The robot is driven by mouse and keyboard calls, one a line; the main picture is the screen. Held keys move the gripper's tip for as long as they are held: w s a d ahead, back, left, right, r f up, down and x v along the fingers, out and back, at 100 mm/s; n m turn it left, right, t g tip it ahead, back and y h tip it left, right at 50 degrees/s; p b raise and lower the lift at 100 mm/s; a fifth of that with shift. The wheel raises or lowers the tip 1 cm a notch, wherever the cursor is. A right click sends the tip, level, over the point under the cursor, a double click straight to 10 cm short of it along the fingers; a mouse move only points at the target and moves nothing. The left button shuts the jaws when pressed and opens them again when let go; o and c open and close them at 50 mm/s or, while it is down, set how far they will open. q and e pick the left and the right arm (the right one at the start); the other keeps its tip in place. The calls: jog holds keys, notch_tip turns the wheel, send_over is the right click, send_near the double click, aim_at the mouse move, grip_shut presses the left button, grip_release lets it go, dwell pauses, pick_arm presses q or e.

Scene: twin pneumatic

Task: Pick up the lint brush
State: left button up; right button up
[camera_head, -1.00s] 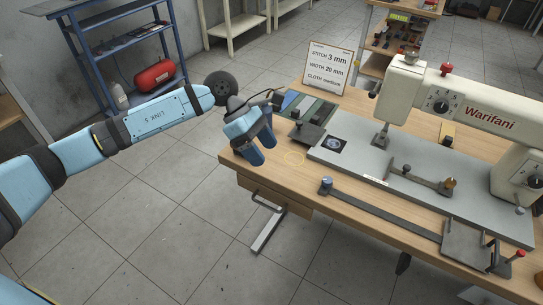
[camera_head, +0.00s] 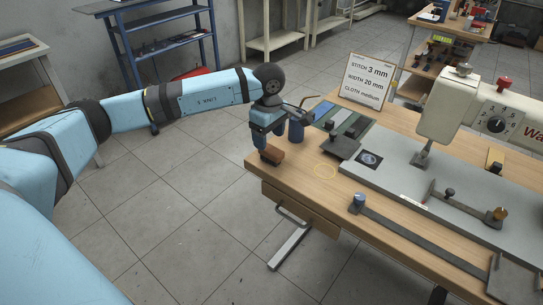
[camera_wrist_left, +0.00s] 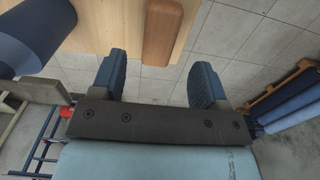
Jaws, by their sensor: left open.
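The lint brush appears to be the small brown wooden block (camera_head: 271,154) at the table's left corner in the head view. Its bristles cannot be made out. It also shows as a long rounded brown bar (camera_wrist_left: 161,32) at the top of the left wrist view, ahead of the fingers. My left gripper (camera_head: 264,138) is over that corner, just above the block in the head view. In the left wrist view its two blue fingers (camera_wrist_left: 158,78) are apart with nothing between them. The bar lies beyond the fingertips, roughly centred between them. My right gripper is not in view.
A dark blue cylinder (camera_head: 297,131) stands close beside my left gripper. A sewing machine (camera_head: 470,115), a sign (camera_head: 367,80) and cloth strips (camera_head: 345,121) occupy the table (camera_head: 300,188). Open floor is left of the table.

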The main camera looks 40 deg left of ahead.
aim_at(271, 149)
pick_arm(q)
jog(key=f, duration=0.3)
jog(key=f+b, duration=0.1)
jog(key=f, duration=0.1)
jog(key=shift+d+f, duration=0.2)
jog(key=shift+d, duration=0.1)
jog(key=c, duration=1.1)
jog(key=shift+o, duration=0.2)
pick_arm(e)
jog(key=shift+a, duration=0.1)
pick_arm(q)
jog(key=shift+r, duration=0.2)
notch_tip(271, 149, up, 20)
jog(key=p, duration=0.2)
jog(key=shift+p, duration=0.35)
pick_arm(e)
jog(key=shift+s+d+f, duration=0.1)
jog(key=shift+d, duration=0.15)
pick_arm(q)
jog(key=shift+f, duration=0.1)
